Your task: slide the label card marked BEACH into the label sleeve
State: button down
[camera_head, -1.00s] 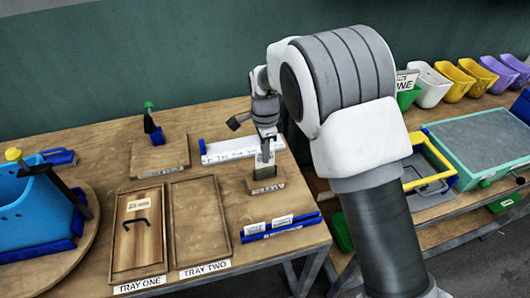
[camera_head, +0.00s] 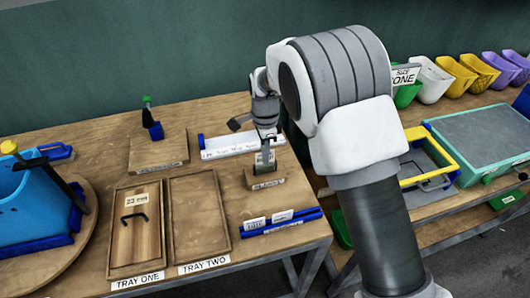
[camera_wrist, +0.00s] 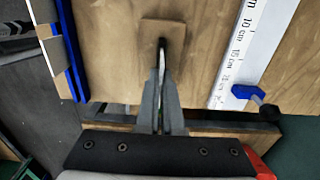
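My gripper (camera_head: 267,152) points down over a small wooden block (camera_head: 266,182) with a label on its front, too small to read. In the wrist view the narrow fingers (camera_wrist: 161,75) come close together at a thin upright piece, seen edge-on, at the dark slot in the block (camera_wrist: 177,30). I cannot tell whether this piece is the BEACH card or part of a sleeve, or whether the fingers grip it. Two white label cards, the left one (camera_head: 255,224) and the right one (camera_head: 283,215), stand in a blue rack (camera_head: 305,216) in front of the block; their words are unreadable.
A white ruler strip (camera_head: 230,147) with blue ends lies behind the block. Tray one (camera_head: 122,268) holds a wooden lid with a handle; tray two (camera_head: 200,222) is empty. A board with a blue, green-tipped post (camera_head: 152,128) stands back left. A blue bin (camera_head: 25,205) is far left.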

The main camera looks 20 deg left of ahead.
jog(key=shift+f+b, duration=0.3)
jog(key=shift+f, duration=0.3)
jog(key=c, duration=1)
grip_release()
jog(key=shift+r, duration=0.1)
notch_tip(320, 180, up, 17)
jog(key=shift+r, duration=0.15)
jog(key=shift+d, duration=0.1)
